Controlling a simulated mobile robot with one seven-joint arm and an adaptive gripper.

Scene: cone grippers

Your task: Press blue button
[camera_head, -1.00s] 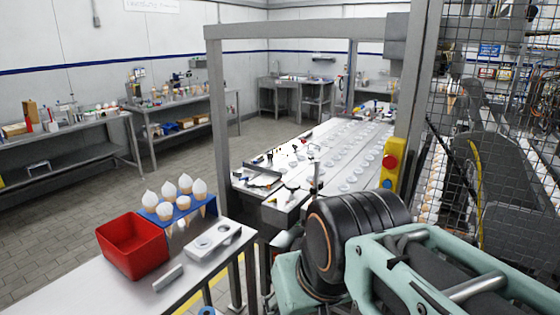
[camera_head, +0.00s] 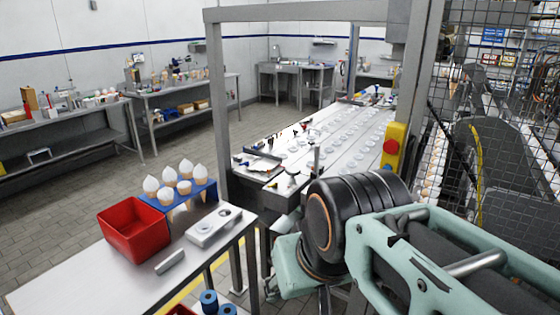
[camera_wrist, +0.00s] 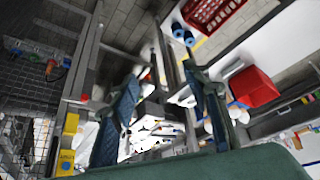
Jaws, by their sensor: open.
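A yellow control box (camera_head: 396,133) is fixed to the grey frame post right of the conveyor. It carries a red button (camera_head: 391,147) and, below it, the blue button (camera_head: 388,168), which is small and partly hidden behind my arm's black joint. My gripper is hidden in the head view.
A steel table (camera_head: 85,275) at left holds a red bin (camera_head: 134,228) and a blue rack (camera_head: 180,200) of filled cones. A grey frame (camera_head: 214,110) spans the conveyor (camera_head: 335,138). Wire mesh fencing (camera_head: 480,75) stands at right. Open floor lies at left.

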